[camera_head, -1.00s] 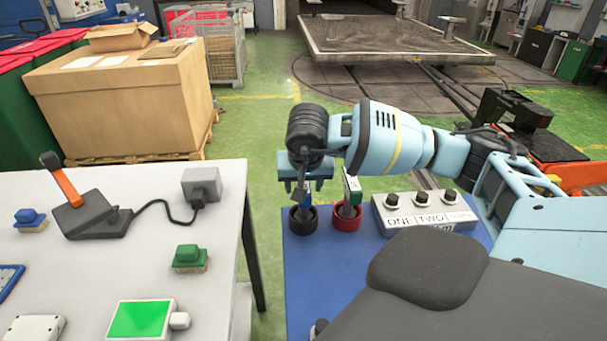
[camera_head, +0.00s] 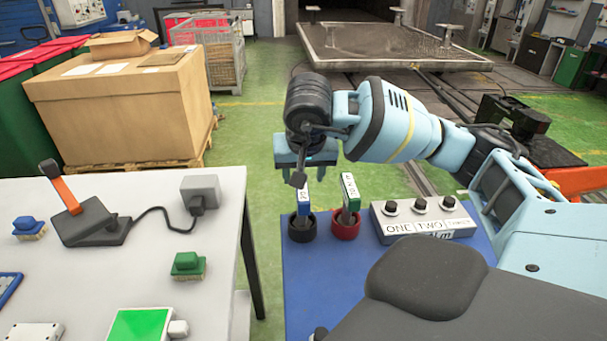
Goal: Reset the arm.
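My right gripper (camera_head: 300,168) hangs from the light-blue arm that comes in from the right, pointing down. It is just above a blue-and-white labelled stick (camera_head: 304,200) in a black round holder (camera_head: 303,232). A gap seems to show between gripper and stick. I cannot tell if its fingers are open or shut; the wrist partly hides them. A green-and-white stick (camera_head: 350,191) stands slightly tilted in a red round holder (camera_head: 346,226) to the right. My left gripper is not in view.
A grey box with several black knobs (camera_head: 425,216), labelled ONE and TWO, sits on the blue table (camera_head: 298,270). A large cardboard box (camera_head: 125,115) stands behind.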

